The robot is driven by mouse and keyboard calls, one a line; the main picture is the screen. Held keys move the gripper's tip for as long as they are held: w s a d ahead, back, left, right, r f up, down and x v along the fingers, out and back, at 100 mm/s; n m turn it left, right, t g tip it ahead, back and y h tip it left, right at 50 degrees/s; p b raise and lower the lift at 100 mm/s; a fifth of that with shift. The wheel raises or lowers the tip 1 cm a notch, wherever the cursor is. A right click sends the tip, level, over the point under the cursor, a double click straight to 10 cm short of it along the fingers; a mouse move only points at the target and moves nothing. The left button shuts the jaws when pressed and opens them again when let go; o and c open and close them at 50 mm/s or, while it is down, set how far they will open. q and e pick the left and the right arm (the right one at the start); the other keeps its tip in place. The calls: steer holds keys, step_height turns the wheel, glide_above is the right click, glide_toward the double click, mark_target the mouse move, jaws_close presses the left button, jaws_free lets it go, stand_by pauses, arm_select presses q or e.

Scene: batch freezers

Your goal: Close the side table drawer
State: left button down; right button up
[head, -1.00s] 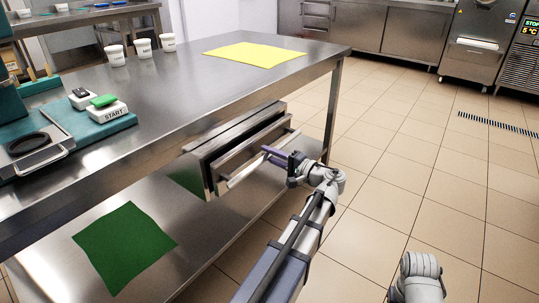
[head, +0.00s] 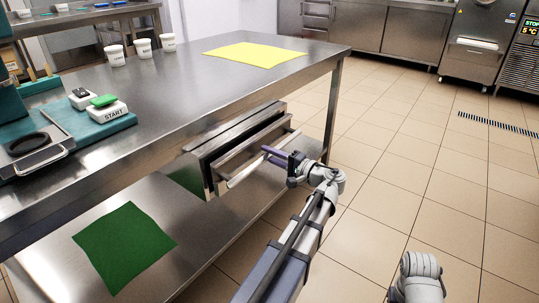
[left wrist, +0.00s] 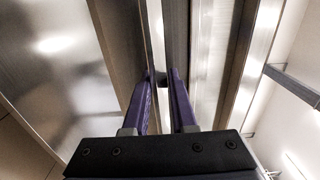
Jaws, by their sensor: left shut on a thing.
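The side table (head: 200,104) is stainless steel. Its drawer (head: 242,148) hangs under the top at the right side and stands a little way out of its housing. A long bar handle (head: 240,176) runs along the drawer front. My left gripper (head: 266,153), with purple fingers, is at the middle of the handle and shut on it. In the left wrist view, the fingertips (left wrist: 162,78) meet a bright bar between them, with metal panels on both sides. My right gripper is out of view; only a grey link of my right arm shows.
A green sheet (head: 124,248) lies on the lower shelf, left of the drawer. A yellow sheet (head: 254,55) and white cups (head: 143,47) are on the tabletop. A table leg (head: 331,110) stands near the drawer's far end. The tiled floor (head: 440,170) to the right is clear.

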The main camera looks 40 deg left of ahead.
mark_target(258, 149)
arm_select(q)
steer(key=a, duration=0.4)
steer(key=shift+w, duration=0.1)
steer(key=c, duration=0.7)
jaws_free()
steer(key=shift+a, duration=0.15)
steer(key=shift+d, duration=3.95)
